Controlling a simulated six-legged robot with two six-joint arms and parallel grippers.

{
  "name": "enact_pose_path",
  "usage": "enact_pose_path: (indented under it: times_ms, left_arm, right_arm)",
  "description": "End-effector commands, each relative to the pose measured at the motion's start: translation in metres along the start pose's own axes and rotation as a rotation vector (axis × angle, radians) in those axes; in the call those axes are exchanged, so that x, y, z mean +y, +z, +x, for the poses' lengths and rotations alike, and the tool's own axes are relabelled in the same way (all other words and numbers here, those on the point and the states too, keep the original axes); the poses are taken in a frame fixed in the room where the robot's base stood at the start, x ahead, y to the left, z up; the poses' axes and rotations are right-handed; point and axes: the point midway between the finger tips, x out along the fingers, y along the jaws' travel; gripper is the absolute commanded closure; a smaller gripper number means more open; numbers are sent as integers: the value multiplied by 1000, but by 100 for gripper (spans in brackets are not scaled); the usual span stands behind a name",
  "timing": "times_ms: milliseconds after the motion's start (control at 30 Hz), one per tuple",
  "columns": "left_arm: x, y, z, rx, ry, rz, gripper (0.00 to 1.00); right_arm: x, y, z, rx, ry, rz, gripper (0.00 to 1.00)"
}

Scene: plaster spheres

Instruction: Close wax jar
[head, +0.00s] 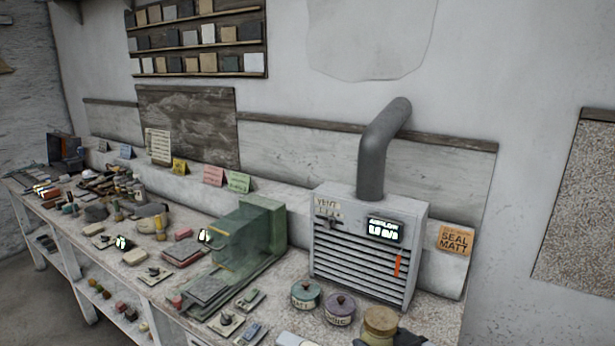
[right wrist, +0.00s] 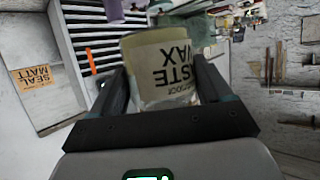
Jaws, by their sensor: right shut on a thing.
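The wax jar (head: 380,322) stands at the front right of the bench in the head view, pale with a tan top. In the right wrist view the jar (right wrist: 160,48) fills the space between the fingers, its "paste wax" label upside down. My right gripper (head: 398,339) shows only as a dark part at the bottom edge of the head view, beside the jar. In the right wrist view the right gripper (right wrist: 163,82) is shut on the jar, a finger on either side. My left gripper is out of view.
A purple-lidded jar (head: 339,309) and a green-lidded jar (head: 306,295) stand just left of the wax jar. A grey vent unit (head: 365,245) with a pipe stands behind them. A green machine (head: 262,225) and many small tools crowd the bench further left.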

Motion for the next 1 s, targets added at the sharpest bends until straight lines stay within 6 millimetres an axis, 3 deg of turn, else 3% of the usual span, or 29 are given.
enact_pose_path:
  times_ms: [100,200,333,433,533,1000]
  left_arm:
    - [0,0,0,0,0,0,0]
    - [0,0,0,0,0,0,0]
    - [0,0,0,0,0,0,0]
    - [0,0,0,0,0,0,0]
    - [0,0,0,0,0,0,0]
    - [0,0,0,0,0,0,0]
  right_arm:
    - [-17,14,-1,-1,50,21,77]
    - [-18,33,-4,-5,131,53,77]
    - [4,66,-18,-6,282,113,77]
    - [23,80,-29,-2,360,146,77]
    - [37,80,-34,5,384,155,77]
    - [35,78,-33,4,354,145,77]
